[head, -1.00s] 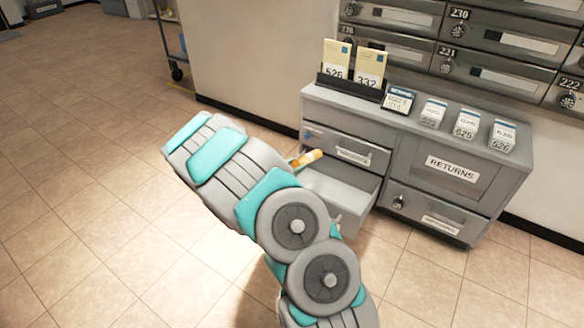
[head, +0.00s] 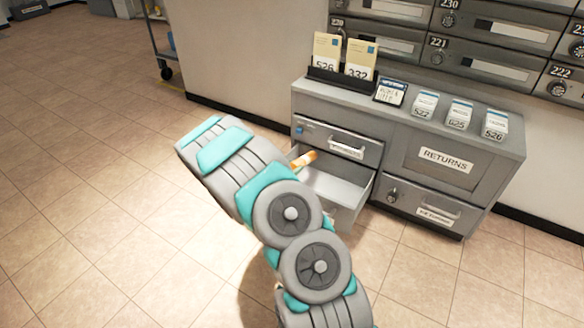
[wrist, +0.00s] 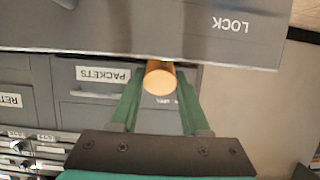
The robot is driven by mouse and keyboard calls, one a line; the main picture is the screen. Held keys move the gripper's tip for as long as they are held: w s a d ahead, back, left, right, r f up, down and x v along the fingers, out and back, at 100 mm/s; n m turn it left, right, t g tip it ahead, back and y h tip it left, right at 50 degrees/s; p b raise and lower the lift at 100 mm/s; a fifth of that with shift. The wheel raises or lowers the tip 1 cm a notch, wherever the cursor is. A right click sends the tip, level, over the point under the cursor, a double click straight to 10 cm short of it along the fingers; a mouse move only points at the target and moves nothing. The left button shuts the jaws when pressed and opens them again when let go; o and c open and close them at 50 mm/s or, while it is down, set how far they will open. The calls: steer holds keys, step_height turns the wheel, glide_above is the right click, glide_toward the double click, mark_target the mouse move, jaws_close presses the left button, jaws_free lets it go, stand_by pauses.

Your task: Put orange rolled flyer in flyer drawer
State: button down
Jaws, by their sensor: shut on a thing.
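The orange rolled flyer (head: 304,159) shows in the head view just left of the open drawer, near its back left corner. In the wrist view the flyer (wrist: 160,80) is seen end-on, held between the two green fingers of my gripper (wrist: 160,96). In the head view my arm hides most of the gripper. The open drawer (head: 345,184) is the lower left one of the grey cabinet; its inside looks empty where visible. My arm covers part of its front. I cannot tell whether the flyer is over the drawer or beside it.
A closed drawer (head: 345,146) sits directly above the open one. The cabinet (head: 500,120) also has a returns panel (head: 445,160) and holds card stands on top. In the wrist view a grey panel marked LOCK (wrist: 232,24) is close to the flyer. Floor at left is clear.

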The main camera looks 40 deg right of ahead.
steer(key=shift+c, duration=1.5)
jaws_free()
steer(key=p+v, duration=0.1)
steer(key=v, duration=0.6)
steer(key=shift+a, duration=0.4)
steer(key=shift+s+r, duration=0.1)
steer(key=shift+s, duration=0.05)
